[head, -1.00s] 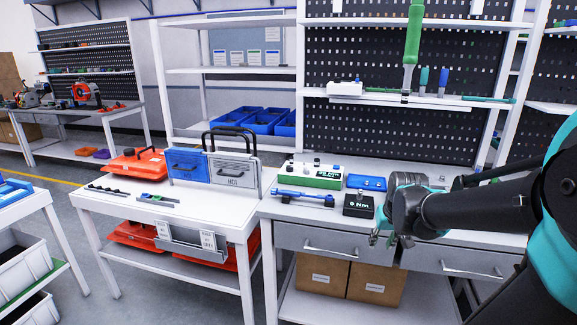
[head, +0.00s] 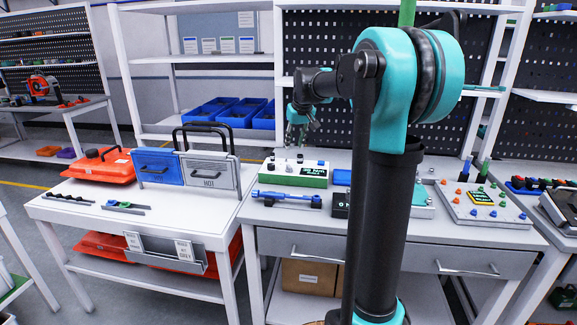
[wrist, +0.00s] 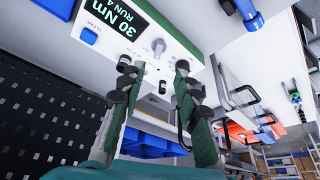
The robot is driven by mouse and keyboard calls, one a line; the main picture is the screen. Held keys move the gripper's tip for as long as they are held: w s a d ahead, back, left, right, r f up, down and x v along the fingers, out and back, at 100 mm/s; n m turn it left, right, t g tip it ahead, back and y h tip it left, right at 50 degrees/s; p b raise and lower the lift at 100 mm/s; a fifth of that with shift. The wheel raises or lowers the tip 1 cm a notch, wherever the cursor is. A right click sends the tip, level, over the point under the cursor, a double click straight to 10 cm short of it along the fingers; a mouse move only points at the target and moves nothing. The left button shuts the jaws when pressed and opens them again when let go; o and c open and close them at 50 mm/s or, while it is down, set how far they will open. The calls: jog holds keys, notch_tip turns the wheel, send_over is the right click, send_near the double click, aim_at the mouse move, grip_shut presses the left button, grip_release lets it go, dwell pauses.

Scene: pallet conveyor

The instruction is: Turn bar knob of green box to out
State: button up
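The green box (head: 300,173), with a white top panel, a green lower face and a dark display, stands on the grey bench in the head view. In the wrist view the box (wrist: 190,35) shows upside down, its display reading "30 Nm RUN 4". A grey bar knob (wrist: 158,46) sits on its panel, just beyond my fingertips. My gripper (wrist: 154,67) is open and empty, one finger to each side of the knob's line and apart from it. In the head view my gripper (head: 300,122) hangs above the box; the knob is too small there to read.
A blue bar tool (head: 286,199) lies in front of the box. The HOT case (head: 210,172) stands left. A knobbed panel (head: 484,204) is at right.

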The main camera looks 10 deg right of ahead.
aim_at(290, 167)
jog(key=x, duration=1.2)
jog(key=shift+d+f, duration=0.1)
jog(key=shift+f, duration=0.15)
grip_shut()
